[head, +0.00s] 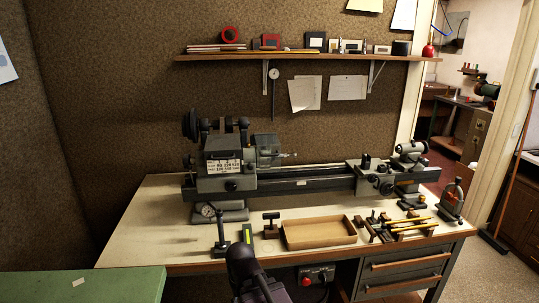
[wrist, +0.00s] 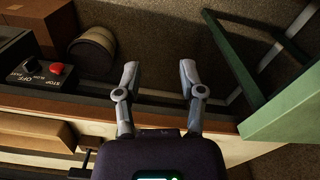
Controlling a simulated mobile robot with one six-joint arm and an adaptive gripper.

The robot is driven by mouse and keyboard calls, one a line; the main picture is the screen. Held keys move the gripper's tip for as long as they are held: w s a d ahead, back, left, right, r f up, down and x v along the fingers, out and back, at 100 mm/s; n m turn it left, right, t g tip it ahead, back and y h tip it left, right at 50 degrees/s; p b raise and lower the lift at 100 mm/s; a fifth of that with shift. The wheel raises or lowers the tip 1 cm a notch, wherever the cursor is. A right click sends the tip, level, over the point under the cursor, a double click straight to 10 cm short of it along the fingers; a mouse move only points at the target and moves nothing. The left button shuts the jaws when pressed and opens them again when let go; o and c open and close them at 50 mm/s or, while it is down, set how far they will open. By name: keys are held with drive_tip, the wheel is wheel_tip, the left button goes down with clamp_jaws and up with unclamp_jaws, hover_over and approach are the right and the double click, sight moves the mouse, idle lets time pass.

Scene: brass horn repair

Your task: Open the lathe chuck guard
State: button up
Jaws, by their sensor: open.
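The lathe (head: 270,178) stands on the bench in the head view, with its headstock (head: 228,160) at the left. The guard is not in the wrist view.
The bench (head: 160,215) holds a shallow wooden tray (head: 320,233), a dial gauge stand (head: 220,232) and several tools. A shelf (head: 300,56) runs above the lathe. A green table (head: 85,285) is at front left. A red-button switch box (wrist: 50,72) is on the bench front.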

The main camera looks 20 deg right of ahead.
drive_tip(key=shift+w, duration=0.1)
idle(0.3)
drive_tip(key=w+d+r+m+t+y+p, duration=0.1)
drive_tip(key=w+r+m+t+y+p, duration=0.3)
drive_tip(key=w, duration=0.5)
drive_tip(key=m+t+h+p, duration=0.2)
drive_tip(key=m+t+p, duration=0.7)
drive_tip(key=m+t, duration=0.4)
approach(271, 155)
drive_tip(key=s+r+g, duration=0.1)
drive_tip(key=s+r, duration=0.1)
drive_tip(key=s, duration=0.1)
drive_tip(key=shift+d+f+m, duration=0.15)
drive_tip(key=shift+d+m, duration=0.1)
drive_tip(key=shift+m, duration=0.05)
drive_tip(key=shift+w+g, duration=0.1)
drive_tip(key=shift+g, duration=0.2)
drive_tip(key=b+x, duration=0.2)
drive_tip(key=x, duration=1.1)
drive_tip(key=shift+w+b, duration=0.3)
drive_tip(key=shift+b, duration=0.1)
